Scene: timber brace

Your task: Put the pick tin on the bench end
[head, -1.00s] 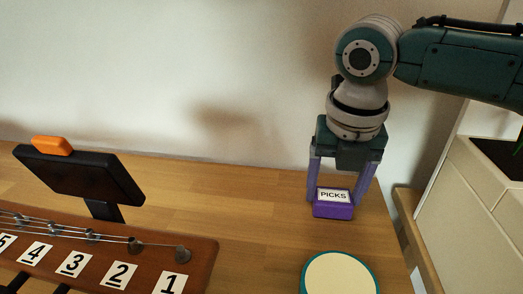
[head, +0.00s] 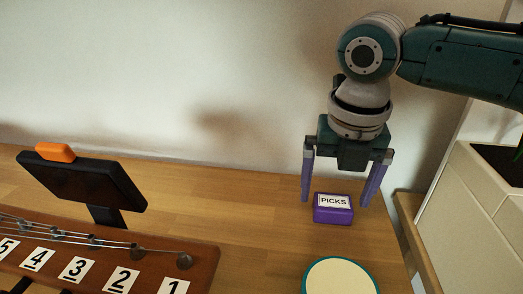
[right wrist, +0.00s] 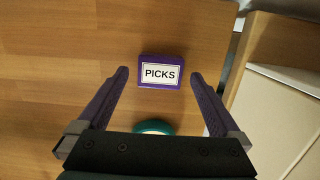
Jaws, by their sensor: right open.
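The pick tin (head: 333,215) is a small purple box with a white "PICKS" label. It sits flat on the wooden bench near its right end (head: 385,245). It also shows in the right wrist view (right wrist: 160,72), upright between the fingertips and a little beyond them. My right gripper (head: 338,200) is open, with one purple finger on each side of the tin and a gap on both sides. In the right wrist view its fingers (right wrist: 160,75) are spread wide and hold nothing. My left gripper is not in view.
A round cream pad with a teal rim (head: 340,277) lies in front of the tin. A brown strip with strings and number cards (head: 100,265) and a dark stand with an orange piece (head: 82,180) are at left. A pale planter box (head: 485,200) stands beyond the bench's right edge.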

